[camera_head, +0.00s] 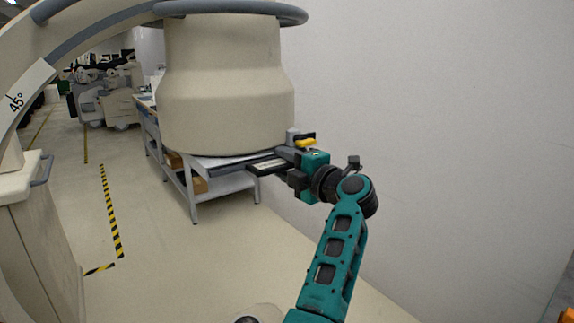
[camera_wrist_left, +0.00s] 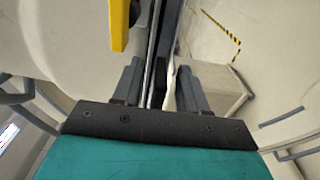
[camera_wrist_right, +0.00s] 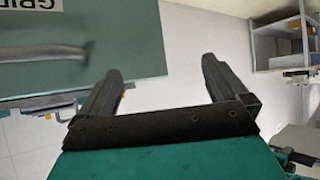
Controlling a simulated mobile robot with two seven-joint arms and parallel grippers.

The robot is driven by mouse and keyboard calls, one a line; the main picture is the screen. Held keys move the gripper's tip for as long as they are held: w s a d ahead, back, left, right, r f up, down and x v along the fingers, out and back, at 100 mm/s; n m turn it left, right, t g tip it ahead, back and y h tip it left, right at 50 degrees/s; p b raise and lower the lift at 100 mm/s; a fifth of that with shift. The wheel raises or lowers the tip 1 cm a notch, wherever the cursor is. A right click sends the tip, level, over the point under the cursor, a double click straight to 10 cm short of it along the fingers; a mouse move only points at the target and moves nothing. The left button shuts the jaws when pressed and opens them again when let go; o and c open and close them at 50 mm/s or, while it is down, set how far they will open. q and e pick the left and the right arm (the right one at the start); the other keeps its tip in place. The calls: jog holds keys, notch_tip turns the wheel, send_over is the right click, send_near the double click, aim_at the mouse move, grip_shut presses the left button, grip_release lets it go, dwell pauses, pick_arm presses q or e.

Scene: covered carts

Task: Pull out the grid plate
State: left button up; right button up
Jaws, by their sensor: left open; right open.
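The grid plate (camera_head: 266,166) is a thin dark plate jutting out from under the big cream cylindrical housing (camera_head: 226,90). A yellow part (camera_head: 306,143) sits just above it; it also shows in the left wrist view (camera_wrist_left: 119,24). My left gripper (camera_head: 284,172) is at the plate's near end. In the left wrist view, its open fingers (camera_wrist_left: 160,84) stand either side of the plate's thin edge (camera_wrist_left: 158,50); contact cannot be told. My right gripper (camera_wrist_right: 160,85) is open and empty, seen only in the right wrist view.
A teal surface with a handle (camera_wrist_right: 40,52) and a partly cut-off GRID label (camera_wrist_right: 30,5) lies left of my right gripper. A grey shelf table (camera_head: 225,188) stands behind the housing. A cream cabinet (camera_head: 35,235) is at left. A plain white wall (camera_head: 440,110) fills the right.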

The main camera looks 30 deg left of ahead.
pick_arm(q)
grip_shut()
dwell(0.4)
jog(key=c, duration=0.5)
grip_release()
grip_shut()
jog(key=shift+r, duration=0.1)
